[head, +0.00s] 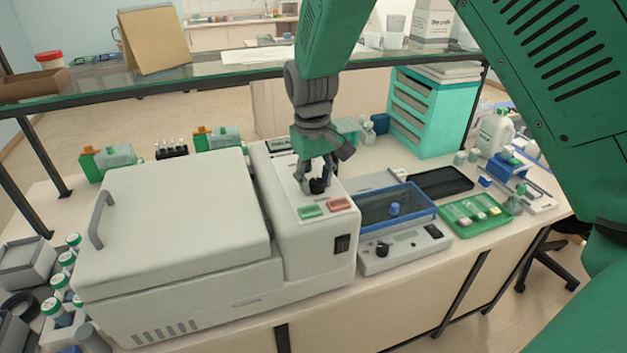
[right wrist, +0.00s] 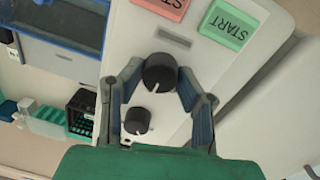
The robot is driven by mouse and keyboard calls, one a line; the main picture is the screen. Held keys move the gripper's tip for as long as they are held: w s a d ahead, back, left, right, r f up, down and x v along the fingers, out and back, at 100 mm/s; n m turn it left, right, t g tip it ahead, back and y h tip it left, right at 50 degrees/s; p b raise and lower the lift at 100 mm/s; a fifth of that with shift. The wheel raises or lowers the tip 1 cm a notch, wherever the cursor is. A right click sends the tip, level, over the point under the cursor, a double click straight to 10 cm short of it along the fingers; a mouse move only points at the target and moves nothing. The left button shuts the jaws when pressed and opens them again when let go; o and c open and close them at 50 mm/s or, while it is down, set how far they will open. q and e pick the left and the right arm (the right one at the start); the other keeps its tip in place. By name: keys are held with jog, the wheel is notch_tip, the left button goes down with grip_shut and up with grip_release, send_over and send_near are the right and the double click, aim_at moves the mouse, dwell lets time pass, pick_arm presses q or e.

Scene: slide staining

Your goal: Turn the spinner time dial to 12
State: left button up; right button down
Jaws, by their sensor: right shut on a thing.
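The spinner (head: 165,225) is a large white machine with a lid at left and a control panel at right. My right gripper (head: 317,182) reaches down onto that panel. In the right wrist view its two fingers (right wrist: 160,76) are closed around a black dial (right wrist: 160,73), one on each side. This dial also shows in the head view (head: 317,187). A second black dial (right wrist: 137,120) sits behind it, between the finger bases and free of them. I cannot tell from labels which one sets time, nor read a setting. My left gripper is not in view.
A green START button (right wrist: 228,24) and a red button (right wrist: 165,6) lie close to the held dial. A smaller device with a blue-rimmed bath (head: 432,213) and a green slide tray (head: 474,213) stand to the right. A glass shelf (head: 220,70) runs behind.

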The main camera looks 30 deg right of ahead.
jog(key=m, duration=0.4)
jog(key=shift+m, duration=0.3)
jog(key=shift+s+m+g, duration=0.1)
jog(key=shift+m+g, duration=0.2)
jog(key=shift+m, duration=2.2)
jog(key=c, duration=1.2)
grip_release()
jog(key=shift+r, duration=0.1)
